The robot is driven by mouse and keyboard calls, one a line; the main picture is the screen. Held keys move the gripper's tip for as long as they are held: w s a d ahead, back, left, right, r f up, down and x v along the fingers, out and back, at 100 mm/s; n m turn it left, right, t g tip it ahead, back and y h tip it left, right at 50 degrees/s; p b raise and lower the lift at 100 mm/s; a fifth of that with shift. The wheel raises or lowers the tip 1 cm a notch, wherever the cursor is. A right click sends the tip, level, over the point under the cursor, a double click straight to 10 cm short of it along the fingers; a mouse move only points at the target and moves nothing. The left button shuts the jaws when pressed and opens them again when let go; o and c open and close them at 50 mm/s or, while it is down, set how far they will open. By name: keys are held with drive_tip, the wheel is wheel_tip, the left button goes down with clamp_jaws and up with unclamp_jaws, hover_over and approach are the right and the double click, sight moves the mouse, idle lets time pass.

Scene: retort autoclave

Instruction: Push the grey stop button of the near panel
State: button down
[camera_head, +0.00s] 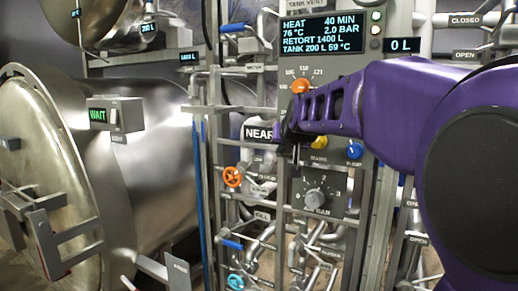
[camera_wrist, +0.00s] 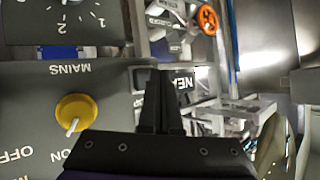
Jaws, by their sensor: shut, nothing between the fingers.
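The near panel (camera_head: 338,185) stands upright at the middle right of the head view, with the NEAR sign (camera_head: 259,133) at its left edge. My gripper (camera_head: 296,156) is in front of the panel's left part, with its fingers together and empty. In the wrist view, which is upside down, the shut fingers (camera_wrist: 164,75) are over the panel's edge beside the NEAR sign (camera_wrist: 182,84). I cannot make out a grey stop button in either view. My purple arm and gripper hide part of the panel's middle.
The panel carries a display (camera_head: 322,36), an orange knob (camera_head: 300,86), a yellow MAINS knob (camera_wrist: 75,112), a blue knob (camera_head: 354,150) and a grey numbered dial (camera_head: 314,200). Pipes and an orange valve wheel (camera_head: 232,177) lie left of it. A large steel retort (camera_head: 150,160) fills the left.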

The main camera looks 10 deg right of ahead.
drive_tip(key=shift+w, duration=0.1)
drive_tip(key=shift+w+d, duration=0.25)
drive_tip(key=shift+w+d, duration=0.45)
drive_tip(key=shift+w, duration=0.1)
idle(1.0)
drive_tip(key=shift+a, duration=0.1)
drive_tip(key=shift+s+a, duration=0.55)
drive_tip(key=shift+s, duration=0.3)
drive_tip(key=shift+s+a, duration=0.1)
